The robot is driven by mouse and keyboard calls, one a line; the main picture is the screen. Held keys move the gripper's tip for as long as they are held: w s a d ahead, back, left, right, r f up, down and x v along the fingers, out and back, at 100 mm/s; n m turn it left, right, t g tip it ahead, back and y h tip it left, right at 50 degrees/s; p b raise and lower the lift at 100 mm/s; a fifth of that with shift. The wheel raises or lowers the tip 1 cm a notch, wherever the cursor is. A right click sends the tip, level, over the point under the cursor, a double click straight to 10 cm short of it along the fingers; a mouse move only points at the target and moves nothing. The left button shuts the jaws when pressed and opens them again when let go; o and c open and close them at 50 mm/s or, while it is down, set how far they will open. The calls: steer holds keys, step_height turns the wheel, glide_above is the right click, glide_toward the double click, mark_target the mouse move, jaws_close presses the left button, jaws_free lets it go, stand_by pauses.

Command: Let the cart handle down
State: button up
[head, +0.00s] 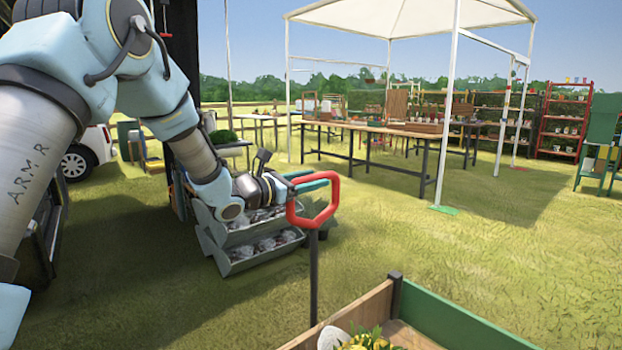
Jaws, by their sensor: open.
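The cart handle (333,204) is a red loop on top of a dark upright post (314,275). It stands raised beside the wooden cart (455,325), whose box has a green side and shows at the bottom right. My gripper (318,181) is open, with its teal fingers at the upper part of the red loop. The loop partly covers the fingers, so I cannot tell whether they touch it. The foot of the post is out of view.
Yellow flowers (372,340) and a pale rounded thing (331,338) are in the cart. Grey bins (262,251) stand behind my gripper. A white canopy (410,18) and long tables (395,134) are farther back. Open grass (510,255) lies to the right.

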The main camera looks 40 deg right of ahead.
steer(key=shift+c, duration=0.2)
jaws_close()
stand_by(1.1)
